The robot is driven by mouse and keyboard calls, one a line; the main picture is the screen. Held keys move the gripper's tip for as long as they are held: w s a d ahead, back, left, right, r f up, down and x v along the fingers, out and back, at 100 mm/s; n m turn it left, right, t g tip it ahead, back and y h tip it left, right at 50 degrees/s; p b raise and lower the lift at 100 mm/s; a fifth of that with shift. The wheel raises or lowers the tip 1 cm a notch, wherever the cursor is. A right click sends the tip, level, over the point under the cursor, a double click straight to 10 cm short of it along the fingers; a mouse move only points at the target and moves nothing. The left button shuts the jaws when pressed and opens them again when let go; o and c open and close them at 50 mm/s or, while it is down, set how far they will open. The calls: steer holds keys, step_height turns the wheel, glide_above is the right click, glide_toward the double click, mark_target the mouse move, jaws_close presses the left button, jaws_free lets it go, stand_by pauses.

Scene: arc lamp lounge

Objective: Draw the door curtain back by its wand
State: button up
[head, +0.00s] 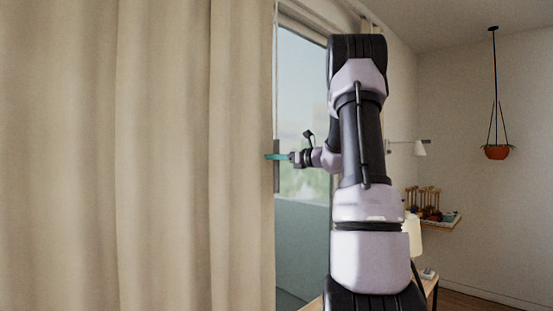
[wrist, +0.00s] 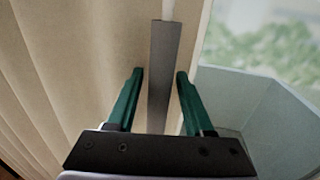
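The beige door curtain (head: 165,160) hangs in folds over the left half of the head view, and its edge lies beside the glass. The wand is a thin pale rod (head: 276,80) with a flat grey handle (head: 276,182) hanging upright at that edge. In the wrist view the handle (wrist: 164,65) runs between the two green fingers of my gripper (wrist: 160,75). The fingers are apart, with a gap visible on the left side; the right finger is close to the handle. In the head view my gripper (head: 275,157) is at the handle's upper part.
The glass door (head: 302,100) shows right of the curtain, with greenery and a grey-green balcony panel (head: 302,240) beyond. A shelf (head: 440,222) with small items, a white lamp (head: 414,240) and a hanging orange pot (head: 496,152) are at the right.

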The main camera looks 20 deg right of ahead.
jaws_close()
stand_by(1.2)
